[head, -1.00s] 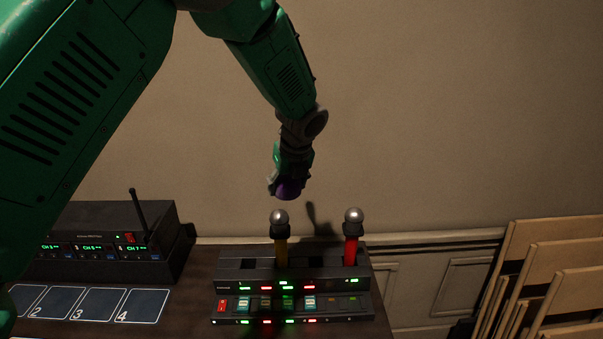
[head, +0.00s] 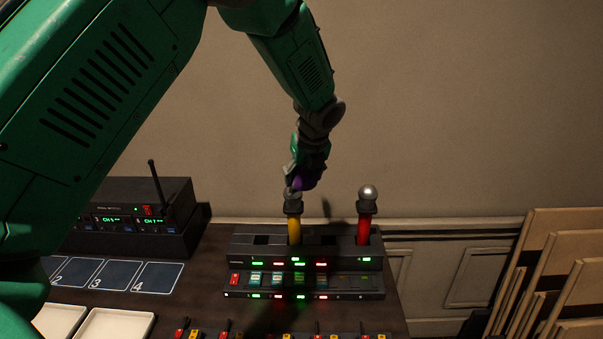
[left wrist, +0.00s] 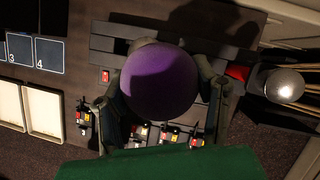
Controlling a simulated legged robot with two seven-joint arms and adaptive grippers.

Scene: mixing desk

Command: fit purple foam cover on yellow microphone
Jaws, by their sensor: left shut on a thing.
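The purple foam cover (head: 310,178) is held in my left gripper (head: 304,182), which is shut on it. In the left wrist view the cover (left wrist: 159,80) is a round purple dome between the two fingers. The yellow microphone (head: 294,222) stands upright in the black rack, its silver head partly hidden by the gripper and cover. The cover is at or just above the microphone's head, slightly to its right in the head view; I cannot tell whether they touch. In the left wrist view the cover hides the yellow microphone. My right gripper is not in view.
A red microphone (head: 365,215) with a bare silver head stands close by on the right in the same rack (head: 345,283). A black receiver with an antenna (head: 140,215) is at the left.

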